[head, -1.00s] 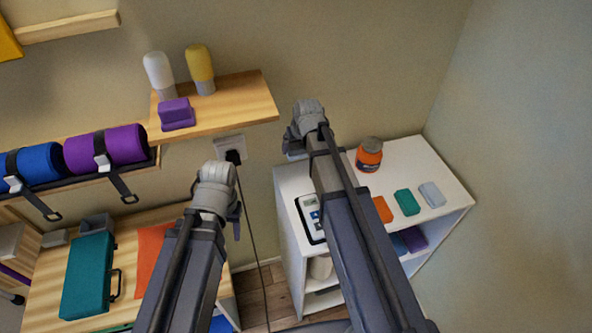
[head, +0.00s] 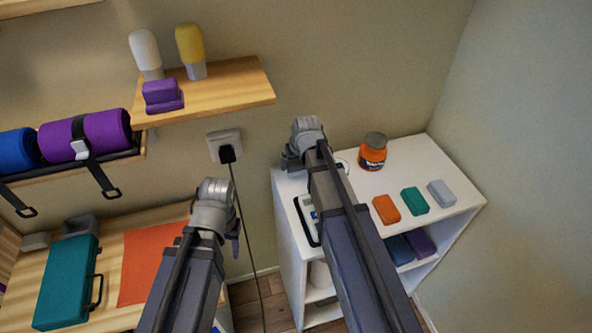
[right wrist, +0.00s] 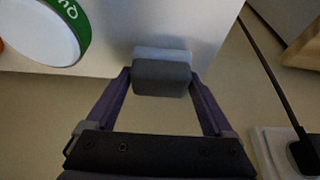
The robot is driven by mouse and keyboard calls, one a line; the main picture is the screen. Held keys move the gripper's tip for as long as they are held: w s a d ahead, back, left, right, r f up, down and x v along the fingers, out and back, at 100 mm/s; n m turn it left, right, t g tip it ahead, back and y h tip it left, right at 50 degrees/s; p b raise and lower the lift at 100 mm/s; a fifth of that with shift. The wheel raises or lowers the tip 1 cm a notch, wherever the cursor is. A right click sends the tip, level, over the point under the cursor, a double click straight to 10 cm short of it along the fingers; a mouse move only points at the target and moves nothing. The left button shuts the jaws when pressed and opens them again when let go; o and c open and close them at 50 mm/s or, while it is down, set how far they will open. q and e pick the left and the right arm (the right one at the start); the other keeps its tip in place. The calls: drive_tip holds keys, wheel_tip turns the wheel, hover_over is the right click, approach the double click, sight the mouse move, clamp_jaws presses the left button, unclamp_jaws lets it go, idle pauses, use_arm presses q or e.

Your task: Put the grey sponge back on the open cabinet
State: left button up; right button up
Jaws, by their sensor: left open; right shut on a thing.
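The grey sponge (right wrist: 162,76), a small block with a lighter face behind, is between the fingers of my right gripper (right wrist: 162,84) in the right wrist view. Both fingers press its sides. It appears at the edge of the white cabinet top; I cannot tell whether it touches it. In the head view my right gripper (head: 303,150) is over the back left of the open cabinet (head: 412,165), and its own wrist hides the sponge. My left gripper (head: 218,230) hangs left of the cabinet, over the wooden table's right end, open, its fingers mostly hidden.
On the cabinet top are an orange jar (head: 373,152), orange (head: 386,209), teal (head: 414,201) and light grey (head: 441,193) blocks, and a device (head: 306,220). A green-rimmed white round thing (right wrist: 45,30) is near the sponge. A wooden shelf (head: 235,92) and wall plug (head: 225,148) are left.

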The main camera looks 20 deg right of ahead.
use_arm(q)
drive_tip(key=shift+f, duration=0.4)
use_arm(e)
drive_tip(key=shift+f, duration=0.4)
drive_tip(key=shift+f, duration=0.15)
drive_tip(key=o, duration=0.9)
use_arm(q)
drive_tip(key=shift+f, duration=0.15)
wheel_tip(320, 180, up, 12)
drive_tip(key=p, duration=1.1)
drive_tip(key=shift+f, duration=0.25)
use_arm(e)
drive_tip(key=v, duration=1.2)
